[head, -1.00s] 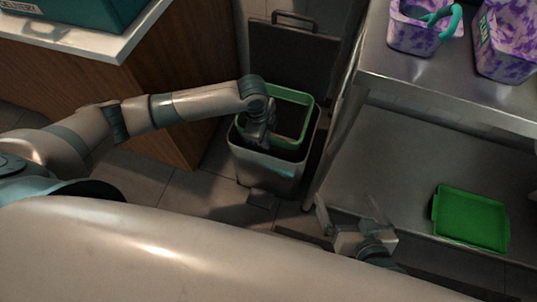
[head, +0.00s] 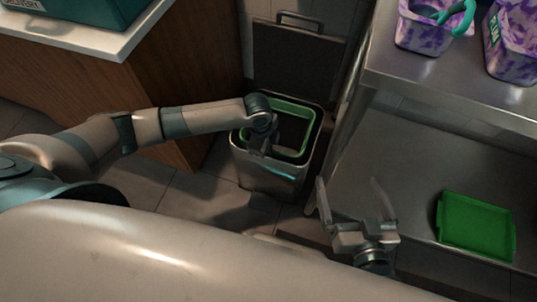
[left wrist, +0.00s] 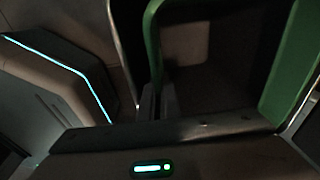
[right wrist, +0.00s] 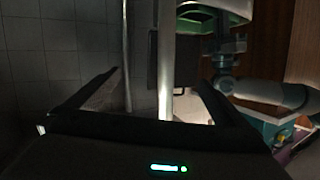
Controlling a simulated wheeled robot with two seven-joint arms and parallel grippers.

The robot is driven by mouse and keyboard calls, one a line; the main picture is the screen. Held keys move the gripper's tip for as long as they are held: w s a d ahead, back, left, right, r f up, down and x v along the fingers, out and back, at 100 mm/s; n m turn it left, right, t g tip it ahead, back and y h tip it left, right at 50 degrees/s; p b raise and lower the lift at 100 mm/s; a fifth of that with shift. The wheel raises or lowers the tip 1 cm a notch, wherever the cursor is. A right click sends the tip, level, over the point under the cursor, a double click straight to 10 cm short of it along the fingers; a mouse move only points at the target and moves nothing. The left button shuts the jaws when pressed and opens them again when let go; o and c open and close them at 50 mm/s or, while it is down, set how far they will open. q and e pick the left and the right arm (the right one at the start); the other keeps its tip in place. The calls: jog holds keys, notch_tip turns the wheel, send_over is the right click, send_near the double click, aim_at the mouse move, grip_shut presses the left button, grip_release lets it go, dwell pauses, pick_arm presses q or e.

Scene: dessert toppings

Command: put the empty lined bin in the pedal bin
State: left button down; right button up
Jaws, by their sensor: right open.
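The lined bin, with a green rim (head: 312,125) and a dark inside, sits within the mouth of the grey pedal bin (head: 262,178). Its rim is about level with the pedal bin's top; how deep its base is cannot be seen. The pedal bin's dark lid (head: 295,58) stands open behind. My left gripper (head: 258,150) is at the near left side of the green rim. The left wrist view shows its fingers (left wrist: 158,102) close together on the green rim (left wrist: 152,45). My right gripper (head: 355,205) is open and empty, right of the pedal bin.
A steel shelf unit (head: 400,150) stands close on the right, with a green tray (head: 476,226) on its lower shelf and purple-patterned tubs (head: 425,35) on top. A wooden counter (head: 165,90) stands at left. Floor shows in front of the pedal bin.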

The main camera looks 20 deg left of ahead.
pick_arm(q)
jog(key=shift+f, duration=0.8)
pick_arm(e)
jog(key=shift+w+a+r+t, duration=0.1)
jog(key=shift+r+t, duration=0.15)
jog(key=shift+r, duration=0.15)
jog(key=shift+w+a+r+t, duration=0.1)
jog(key=shift+r+t, duration=0.15)
jog(key=shift+r, duration=0.15)
pick_arm(q)
jog(key=shift+f, duration=0.1)
jog(key=c, duration=2.3)
grip_release()
